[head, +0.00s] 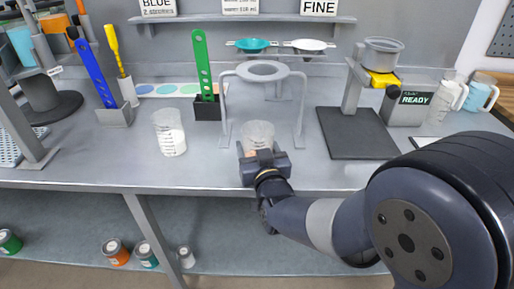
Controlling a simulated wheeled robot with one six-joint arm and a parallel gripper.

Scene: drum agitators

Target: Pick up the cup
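A clear cup (258,133) stands at the front of the grey bench, in front of the ring stand. My gripper (262,153) is at its near side, and its body hides the lower part of the cup. The fingertips are not clear enough to tell whether they touch or close on the cup. A larger clear beaker (169,132) with markings and pale contents stands upright to the left, apart from my gripper.
The ring stand (262,72) is just behind the cup. A dark scale-like plate (357,133) with a machine stands at right; a clear pitcher (446,100) is beyond it. Upright blue (92,70) and green (203,65) paddles stand at left. The bench front between beaker and cup is clear.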

